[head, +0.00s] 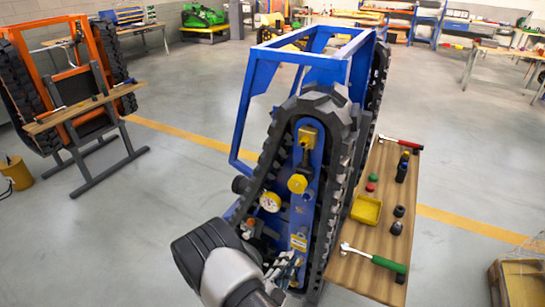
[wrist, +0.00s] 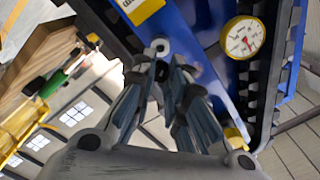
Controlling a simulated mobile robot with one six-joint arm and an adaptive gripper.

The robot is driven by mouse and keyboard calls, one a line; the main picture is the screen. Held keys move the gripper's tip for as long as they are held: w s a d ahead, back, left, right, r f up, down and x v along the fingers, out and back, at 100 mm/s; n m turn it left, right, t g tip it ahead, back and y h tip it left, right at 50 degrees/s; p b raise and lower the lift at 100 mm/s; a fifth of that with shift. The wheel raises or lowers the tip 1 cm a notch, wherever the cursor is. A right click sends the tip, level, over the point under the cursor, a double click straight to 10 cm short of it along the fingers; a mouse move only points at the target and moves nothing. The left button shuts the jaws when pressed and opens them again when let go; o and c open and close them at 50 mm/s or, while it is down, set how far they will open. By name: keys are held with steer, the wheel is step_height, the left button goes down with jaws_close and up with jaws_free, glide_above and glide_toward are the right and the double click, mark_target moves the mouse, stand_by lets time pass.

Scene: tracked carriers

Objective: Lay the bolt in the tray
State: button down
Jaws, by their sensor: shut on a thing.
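The blue tracked carrier (head: 303,205) stands in front of me. My gripper (head: 288,266) is at the lower end of its blue side panel, inside the black track loop. In the wrist view my gripper (wrist: 167,78) is shut on the bolt, which shows as a small grey ringed end (wrist: 160,47) at the fingertips, against the blue panel. The fingers hide most of it, and I cannot tell whether it is still seated in the panel. The yellow tray (head: 366,209) lies on the wooden board, right of the track; its edge shows in the wrist view (wrist: 22,130).
The wooden board (head: 362,268) also holds a green-handled hammer (head: 375,259), a red-handled tool (head: 401,143), a dark bottle (head: 402,168) and small caps. A gauge (head: 270,202) sticks out of the panel. An orange carrier (head: 70,85) stands at left; floor between is clear.

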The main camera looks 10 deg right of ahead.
step_height(320, 180, up, 14)
steer(key=s+d+n+t+y, duration=0.1)
steer(key=d, duration=0.1)
steer(key=shift+d+f+n+y, duration=0.15)
steer(key=shift+f+n+y, duration=0.15)
steer(key=shift+y, duration=0.1)
